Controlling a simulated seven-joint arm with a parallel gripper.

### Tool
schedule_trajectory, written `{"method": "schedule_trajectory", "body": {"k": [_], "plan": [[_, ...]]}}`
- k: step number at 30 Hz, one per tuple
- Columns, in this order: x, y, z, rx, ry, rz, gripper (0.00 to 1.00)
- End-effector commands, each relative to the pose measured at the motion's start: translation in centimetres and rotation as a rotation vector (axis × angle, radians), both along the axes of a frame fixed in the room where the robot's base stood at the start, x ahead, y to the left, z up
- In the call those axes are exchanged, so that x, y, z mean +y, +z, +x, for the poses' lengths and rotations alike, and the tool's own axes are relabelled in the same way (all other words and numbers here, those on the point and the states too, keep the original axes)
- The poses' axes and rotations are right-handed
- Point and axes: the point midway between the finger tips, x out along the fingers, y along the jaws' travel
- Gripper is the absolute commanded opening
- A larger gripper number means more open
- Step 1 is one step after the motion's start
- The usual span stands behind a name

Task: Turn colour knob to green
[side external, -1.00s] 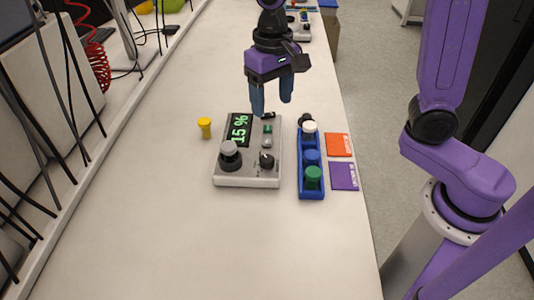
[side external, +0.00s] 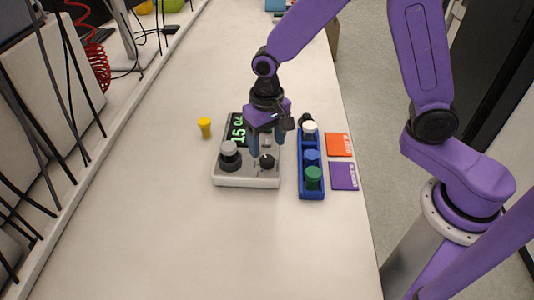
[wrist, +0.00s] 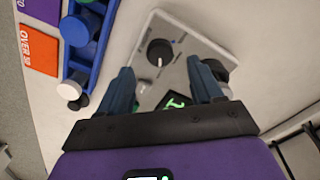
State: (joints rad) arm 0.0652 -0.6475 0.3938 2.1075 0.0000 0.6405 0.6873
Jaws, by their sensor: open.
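The grey control box (side external: 234,180) stands on the bench. A small black knob (side external: 267,162) with a white pointer line sits at its near right. In the wrist view the black knob (wrist: 160,51) shows a small blue mark beside it and its pointer faces the gripper side; I see no green mark. My gripper (side external: 267,150) is open and points down over the box, its fingertips close to the small knob. In the wrist view the gripper fingers (wrist: 160,66) lie either side of the knob's line, apart from it.
A taller grey-topped knob (side external: 229,150) stands at the box's left. A blue rack (side external: 311,196) with white, blue and green caps is close on the right. Orange (side external: 339,145) and purple (side external: 344,177) cards lie beyond it. A yellow piece (side external: 205,127) stands left. The near bench is clear.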

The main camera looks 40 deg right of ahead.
Motion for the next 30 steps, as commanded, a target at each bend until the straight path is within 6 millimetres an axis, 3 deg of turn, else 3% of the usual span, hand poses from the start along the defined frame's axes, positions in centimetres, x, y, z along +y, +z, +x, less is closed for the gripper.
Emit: {"method": "schedule_trajectory", "body": {"k": [3,9,22,23,27,30], "plan": [[-0.1,-2.0,-0.1,0.004,-0.001,-0.003,0.66],[0.0,-4.0,-0.1,0.002,0.0,-0.002,0.66],[0.0,-4.7,0.0,0.0,0.0,0.0,0.66],[0.0,-4.7,0.0,0.0,0.0,0.0,0.59],[0.0,-4.7,0.0,0.0,0.0,0.0,0.13],[0.0,-4.7,0.0,0.0,0.0,0.0,0.09]]}}
